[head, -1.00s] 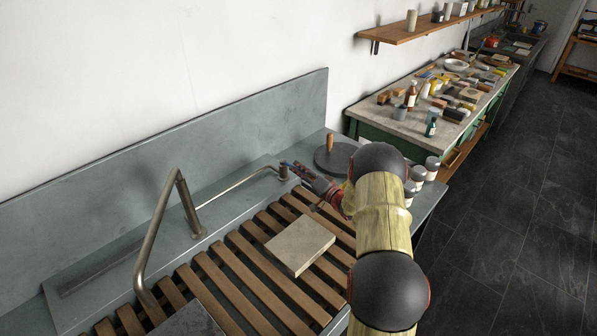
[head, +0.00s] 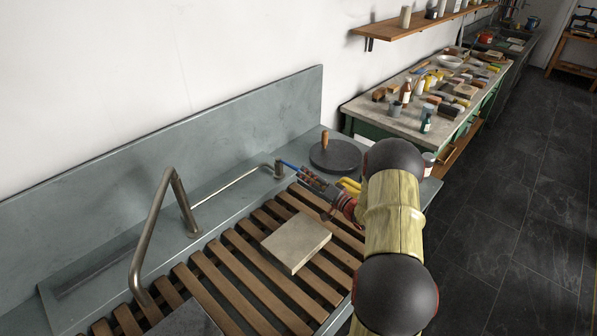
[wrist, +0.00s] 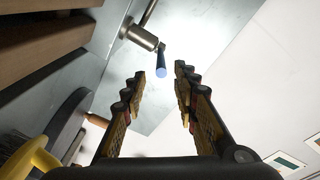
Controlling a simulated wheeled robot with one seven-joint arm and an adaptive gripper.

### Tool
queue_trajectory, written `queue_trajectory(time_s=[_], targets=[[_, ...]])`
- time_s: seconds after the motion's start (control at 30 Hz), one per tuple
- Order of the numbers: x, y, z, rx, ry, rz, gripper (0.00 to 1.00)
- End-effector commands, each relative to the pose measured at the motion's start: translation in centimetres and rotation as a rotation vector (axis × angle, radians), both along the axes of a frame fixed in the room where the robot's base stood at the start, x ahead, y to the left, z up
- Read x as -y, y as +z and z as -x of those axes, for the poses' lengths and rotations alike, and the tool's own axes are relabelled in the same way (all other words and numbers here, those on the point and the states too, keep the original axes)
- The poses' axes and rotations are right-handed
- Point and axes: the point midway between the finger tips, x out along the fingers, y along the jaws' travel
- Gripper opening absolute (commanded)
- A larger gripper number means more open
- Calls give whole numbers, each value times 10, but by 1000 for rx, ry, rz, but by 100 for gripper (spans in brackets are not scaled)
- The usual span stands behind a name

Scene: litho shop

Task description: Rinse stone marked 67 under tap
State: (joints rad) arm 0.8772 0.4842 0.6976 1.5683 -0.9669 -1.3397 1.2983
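A pale stone slab (head: 297,242) lies flat on the slatted rack (head: 262,262) over the sink; I cannot read a mark on it. The tap's bent metal spout (head: 152,232) stands left of the slab. A thin pipe runs from it to a valve (head: 279,169) with a blue-ended lever (head: 290,165). My gripper (head: 308,176) is at the blue lever, above the rack's far end. In the wrist view, my gripper (wrist: 160,82) has its fingers apart, and the blue lever end (wrist: 161,60) shows in line with the gap, seemingly just beyond the fingertips. The valve (wrist: 140,36) is behind it.
A dark disc with an upright wooden handle (head: 335,156) stands just beyond my gripper. A dark slab (head: 188,322) lies at the near end of the rack. A crowded bench (head: 385,112) and a wall shelf (head: 400,34) are farther back. Dark floor on the right is clear.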

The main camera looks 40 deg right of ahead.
Motion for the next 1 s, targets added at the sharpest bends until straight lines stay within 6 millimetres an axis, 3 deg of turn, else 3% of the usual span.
queue_trajectory(time_s=[0.1,0.3,1.0], targets=[[2,0,22,1,-3,-1,29],[3,0,43,1,-1,0,29],[2,2,45,-3,-1,8,29]])
